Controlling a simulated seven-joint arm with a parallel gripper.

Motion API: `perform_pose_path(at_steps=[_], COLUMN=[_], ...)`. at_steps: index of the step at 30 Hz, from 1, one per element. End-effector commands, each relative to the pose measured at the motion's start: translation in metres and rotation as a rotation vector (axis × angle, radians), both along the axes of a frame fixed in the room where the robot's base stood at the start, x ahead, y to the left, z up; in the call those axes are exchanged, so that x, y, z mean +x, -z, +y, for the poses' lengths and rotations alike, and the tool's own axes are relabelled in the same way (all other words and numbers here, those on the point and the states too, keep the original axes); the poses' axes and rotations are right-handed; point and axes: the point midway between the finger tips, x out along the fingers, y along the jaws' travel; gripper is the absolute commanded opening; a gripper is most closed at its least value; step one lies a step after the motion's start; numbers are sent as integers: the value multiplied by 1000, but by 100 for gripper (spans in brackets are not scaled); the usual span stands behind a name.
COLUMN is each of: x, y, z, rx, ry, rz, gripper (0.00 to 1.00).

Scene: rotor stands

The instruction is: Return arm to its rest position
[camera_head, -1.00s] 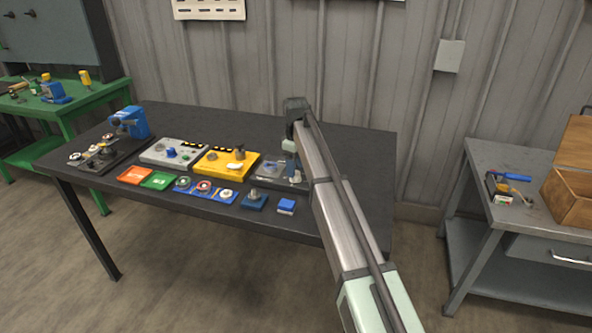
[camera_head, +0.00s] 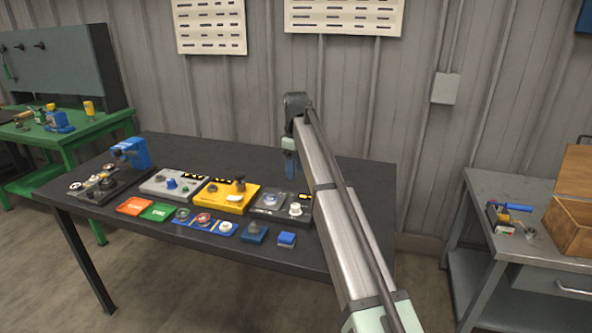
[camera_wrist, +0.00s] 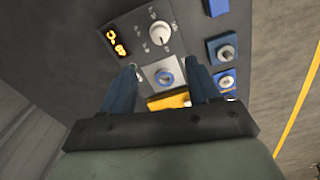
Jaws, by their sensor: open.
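My gripper (camera_head: 290,168) is raised above the back right part of the dark table (camera_head: 342,190). Its two blue fingers are apart with nothing between them, as the wrist view also shows (camera_wrist: 162,76). Below it is a dark control unit (camera_head: 270,214) with a white knob (camera_head: 295,209) and a light plate with a round blue-grey part (camera_head: 270,199).
A yellow unit (camera_head: 228,199) and a grey unit (camera_head: 160,188) stand to the left. Orange (camera_head: 135,206) and green (camera_head: 158,212) trays and several small blue-based parts line the front. A blue vise-like device (camera_head: 131,152) is at far left. The table's right end is clear.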

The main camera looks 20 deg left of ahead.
Motion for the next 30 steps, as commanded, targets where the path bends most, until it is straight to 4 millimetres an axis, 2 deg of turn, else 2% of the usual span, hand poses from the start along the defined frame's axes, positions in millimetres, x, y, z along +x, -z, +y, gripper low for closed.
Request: perform_pose_path(at_steps=[9, 11, 14, 17, 24, 30], x=[1, 5, 19, 40, 90, 115], y=[1, 5, 16, 36, 88, 128], z=[-2, -9, -33, -73, -192, -296], rx=[1, 3, 14, 32, 94, 149], ry=[6, 24, 96, 218, 578, 875], rz=[-1, -4, -17, -38, -107, -160], gripper=[61, 61, 61, 61, 61, 61])
